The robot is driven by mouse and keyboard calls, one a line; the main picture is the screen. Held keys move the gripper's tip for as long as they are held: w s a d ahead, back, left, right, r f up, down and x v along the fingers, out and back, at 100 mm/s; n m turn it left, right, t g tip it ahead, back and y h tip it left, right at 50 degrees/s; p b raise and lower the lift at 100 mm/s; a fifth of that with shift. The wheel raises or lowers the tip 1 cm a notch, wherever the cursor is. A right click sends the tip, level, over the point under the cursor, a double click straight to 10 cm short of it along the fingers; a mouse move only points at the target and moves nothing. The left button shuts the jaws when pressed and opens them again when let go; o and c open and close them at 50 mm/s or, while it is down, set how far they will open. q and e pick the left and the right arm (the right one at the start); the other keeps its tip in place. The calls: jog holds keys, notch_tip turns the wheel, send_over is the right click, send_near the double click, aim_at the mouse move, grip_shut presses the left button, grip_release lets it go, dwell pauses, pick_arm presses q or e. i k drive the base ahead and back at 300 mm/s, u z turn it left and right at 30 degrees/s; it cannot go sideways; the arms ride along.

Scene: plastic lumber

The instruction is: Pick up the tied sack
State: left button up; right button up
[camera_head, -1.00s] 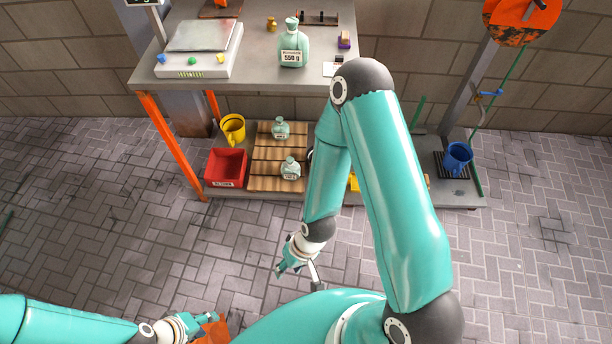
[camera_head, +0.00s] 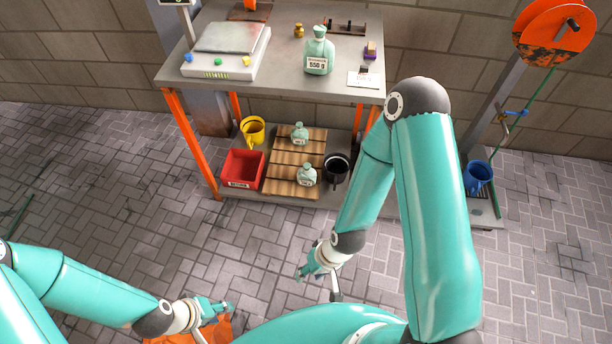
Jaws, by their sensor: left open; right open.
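A large pale green tied sack (camera_head: 319,52) with a white "550 g" label stands upright on the grey table top (camera_head: 287,70). Two smaller tied sacks, one at the back (camera_head: 299,134) and one in front (camera_head: 306,175), stand on the wooden slats (camera_head: 293,160) of the lower shelf. My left gripper (camera_head: 222,309) is open and empty at the bottom, over an orange surface. My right gripper (camera_head: 306,272) is open and empty above the paved floor, in front of the shelf. Neither gripper touches a sack.
A scale (camera_head: 226,52) is left of the large sack; a small brass weight (camera_head: 298,31) and a card (camera_head: 362,79) are near it. The lower shelf holds a red bin (camera_head: 242,168), yellow mug (camera_head: 253,130) and black mug (camera_head: 336,168). A blue mug (camera_head: 477,177) stands right.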

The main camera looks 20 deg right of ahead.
aim_at(307, 176)
jog(key=i, duration=0.95)
